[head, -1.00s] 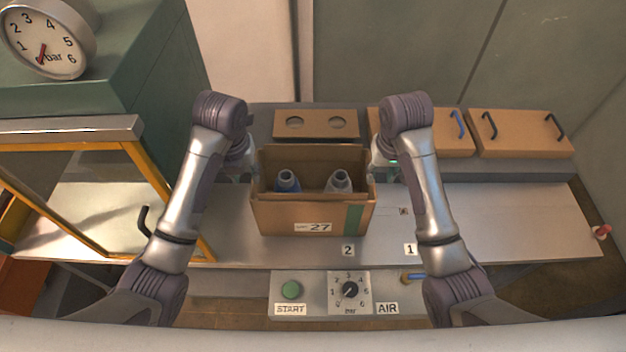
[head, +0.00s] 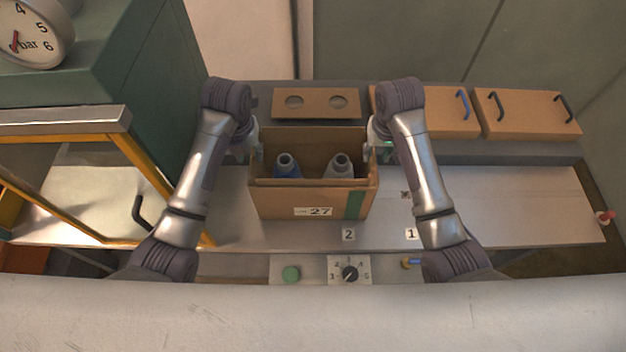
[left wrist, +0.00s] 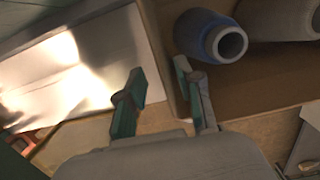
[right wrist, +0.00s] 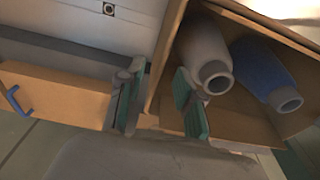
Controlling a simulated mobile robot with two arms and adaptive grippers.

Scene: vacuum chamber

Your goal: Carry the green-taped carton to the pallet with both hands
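The brown carton (head: 280,201) with a green tape strip stands on the metal bench, marked 27. Its top is open, and it holds a blue bottle (head: 285,168) and a grey bottle (head: 340,167). My left gripper (left wrist: 160,98) is open at the carton's left wall, one finger outside and one inside. My right gripper (right wrist: 157,98) is open at the right wall in the same way. Gaps show between fingers and walls in the wrist views. No pallet can be made out.
Two closed brown boxes with handles (head: 528,113) and a brown piece with two round holes (head: 316,103) lie behind the carton. A yellow-framed door (head: 150,185) and green cabinet (head: 120,70) stand left. The bench right of my right arm is clear.

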